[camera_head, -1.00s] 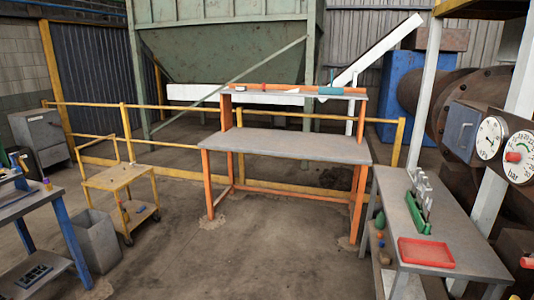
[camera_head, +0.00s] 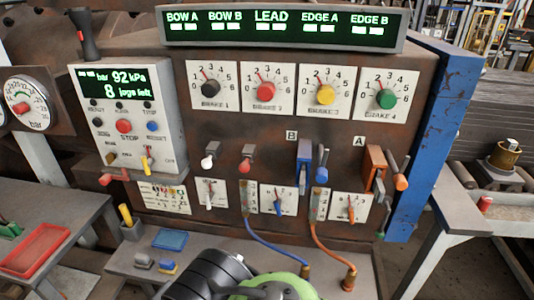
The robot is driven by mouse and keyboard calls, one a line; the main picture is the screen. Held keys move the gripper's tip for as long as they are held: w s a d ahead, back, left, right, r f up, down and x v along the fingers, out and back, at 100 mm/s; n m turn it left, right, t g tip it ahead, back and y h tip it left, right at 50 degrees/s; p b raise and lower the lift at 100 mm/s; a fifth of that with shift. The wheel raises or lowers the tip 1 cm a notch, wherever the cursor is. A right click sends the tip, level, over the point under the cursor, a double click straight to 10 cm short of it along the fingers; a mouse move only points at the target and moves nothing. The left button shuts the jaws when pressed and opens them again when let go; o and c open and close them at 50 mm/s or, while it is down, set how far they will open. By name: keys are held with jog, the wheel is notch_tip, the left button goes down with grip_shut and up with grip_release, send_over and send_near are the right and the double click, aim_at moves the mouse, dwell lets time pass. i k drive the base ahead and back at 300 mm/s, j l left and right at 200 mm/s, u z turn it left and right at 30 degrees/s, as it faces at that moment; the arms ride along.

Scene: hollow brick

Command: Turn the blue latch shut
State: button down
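The blue latch (camera_head: 304,163) is on the rusty machine front, below the dials and beside a plate marked B. A blue-ended handle (camera_head: 321,163) hangs at its right side, pointing down. I cannot tell from here whether the latch is engaged. Dark and green rounded parts at the bottom edge appear to be my arm, well below the latch. My gripper's fingers do not show in this view.
An orange latch (camera_head: 376,168) by plate A sits to the right. A blue cable (camera_head: 275,247) and an orange cable (camera_head: 330,248) hang below. A control box (camera_head: 128,118) is at left. A low shelf holds a blue tray (camera_head: 170,239). A side table (camera_head: 465,207) stands at right.

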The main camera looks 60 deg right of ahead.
aim_at(322, 172)
jog(key=z, duration=0.45)
jog(key=l+z, duration=0.1)
jog(key=z, duration=0.85)
jog(key=l+z, duration=0.1)
jog(key=z, duration=0.35)
jog(key=l+z, duration=0.1)
jog(key=z, duration=0.35)
jog(key=k+u, duration=0.1)
jog(key=u, duration=0.3)
jog(key=k+j+u, duration=0.1)
jog(key=u, duration=0.3)
jog(key=k+j+u, duration=0.1)
jog(key=u, duration=0.3)
jog(key=k+j+u, duration=0.1)
jog(key=u, duration=0.3)
